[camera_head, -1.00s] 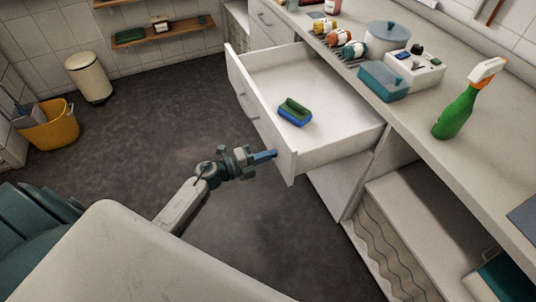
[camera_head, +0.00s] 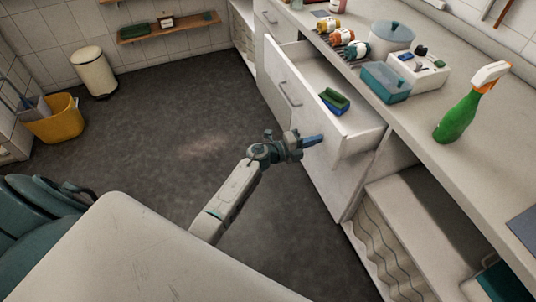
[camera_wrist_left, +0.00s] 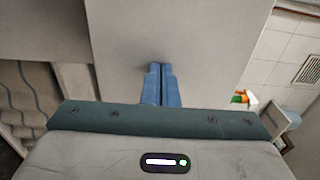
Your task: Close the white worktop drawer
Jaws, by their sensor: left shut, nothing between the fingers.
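The white worktop drawer (camera_head: 296,92) is partly open under the counter and sticks out toward my left arm. A green and blue sponge (camera_head: 335,101) lies inside it. My left gripper (camera_head: 313,141) is shut and empty, with its blue fingertips at the lower near end of the drawer front. In the left wrist view the shut blue fingers (camera_wrist_left: 161,85) point at a flat pale panel (camera_wrist_left: 190,40), and they look close to or touching it. Exact contact cannot be told. My right gripper is not in view.
Open shelving stands below right. A yellow bucket (camera_head: 55,120) and a cream bin (camera_head: 93,72) stand at the left. The floor between is clear.

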